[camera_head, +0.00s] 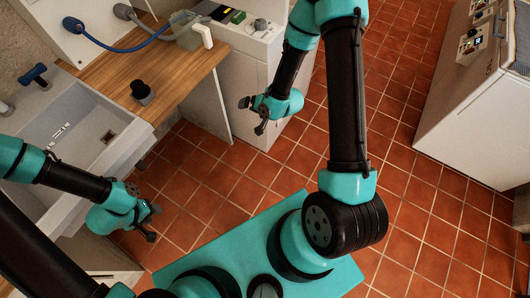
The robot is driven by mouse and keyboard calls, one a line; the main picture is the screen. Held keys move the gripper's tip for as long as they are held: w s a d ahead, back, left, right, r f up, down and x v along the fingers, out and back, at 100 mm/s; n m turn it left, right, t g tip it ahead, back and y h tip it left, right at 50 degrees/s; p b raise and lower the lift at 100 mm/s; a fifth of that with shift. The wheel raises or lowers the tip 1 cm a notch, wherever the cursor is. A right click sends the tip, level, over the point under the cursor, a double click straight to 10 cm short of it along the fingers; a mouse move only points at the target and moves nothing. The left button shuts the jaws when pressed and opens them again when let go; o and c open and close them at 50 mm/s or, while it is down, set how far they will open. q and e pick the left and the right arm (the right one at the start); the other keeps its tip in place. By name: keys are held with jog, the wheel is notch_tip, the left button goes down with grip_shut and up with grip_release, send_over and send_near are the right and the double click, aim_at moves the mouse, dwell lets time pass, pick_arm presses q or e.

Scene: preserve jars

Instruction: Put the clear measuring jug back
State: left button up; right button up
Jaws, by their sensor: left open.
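A small translucent greenish container (188,38) stands at the far end of the wooden counter, beside a white upright piece. I cannot tell whether it is the clear measuring jug; no other clear jug shows. My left gripper (154,222) is open and empty over the tiled floor, just right of the sink unit and well apart from the container. My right gripper (250,116) has its fingers spread and nothing between them. It is in front of the white cabinet, below and right of the container.
A grey sink (84,135) with a blue-handled tap (36,75) is at the left. A black knobbed object (141,91) stands on the wooden counter (178,72). A white cabinet (459,124) is at the right. The tiled floor (425,235) between is clear.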

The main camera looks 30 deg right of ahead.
jog(key=s+a+f+n+g, duration=0.2)
jog(key=s+f+g, duration=0.1)
jog(key=s, duration=0.5)
jog(key=s+a+f+n+g+h, duration=0.1)
jog(key=s+a+f+n+g, duration=0.1)
jog(key=s, duration=0.5)
notch_tip(320, 180, down, 2)
jog(key=shift+s+f+n+g, duration=0.1)
jog(key=shift+s+n+g, duration=0.4)
jog(key=shift+g, duration=0.7)
jog(key=shift+w+a, duration=0.1)
jog(key=shift+w, duration=0.1)
